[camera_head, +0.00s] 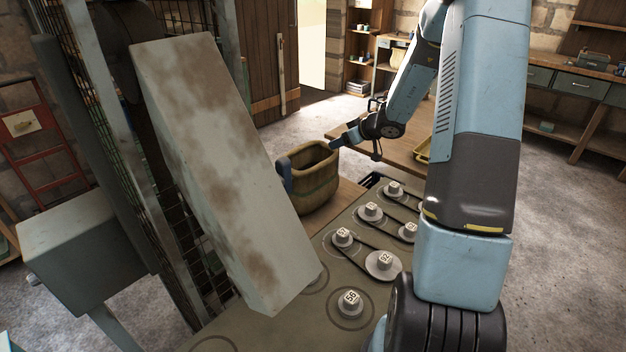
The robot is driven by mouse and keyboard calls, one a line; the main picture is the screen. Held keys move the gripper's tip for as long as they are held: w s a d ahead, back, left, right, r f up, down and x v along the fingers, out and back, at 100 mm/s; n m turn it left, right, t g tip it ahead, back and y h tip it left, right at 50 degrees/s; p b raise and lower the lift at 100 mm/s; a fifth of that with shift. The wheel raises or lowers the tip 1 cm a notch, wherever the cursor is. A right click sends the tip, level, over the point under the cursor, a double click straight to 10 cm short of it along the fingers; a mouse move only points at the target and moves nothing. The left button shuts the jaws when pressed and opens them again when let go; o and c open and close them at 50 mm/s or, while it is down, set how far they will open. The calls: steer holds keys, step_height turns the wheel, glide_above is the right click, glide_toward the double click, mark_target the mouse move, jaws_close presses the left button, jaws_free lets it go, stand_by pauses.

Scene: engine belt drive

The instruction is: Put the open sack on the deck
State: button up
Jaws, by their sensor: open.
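The open sack (318,185) is an olive-brown, open-topped bag. It stands upright on a wooden surface (349,190) in the middle of the view, beyond a grey-green deck (335,250) that carries several pulleys. A dark blue-grey strap or handle (285,176) shows on its left side. My gripper (338,143) is at the sack's upper right rim, with its jaws open. I cannot tell whether a finger touches the rim.
Pulleys with numbered caps, such as one near the front (350,303), and belts occupy the deck. A wooden bench (408,150) with a yellow tray (424,150) stands behind my arm.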

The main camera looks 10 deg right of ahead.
mark_target(327, 145)
steer(key=shift+x, duration=3.85)
steer(key=shift+w+r, duration=0.15)
steer(key=shift+d, duration=0.1)
steer(key=shift+c, duration=0.4)
jaws_close()
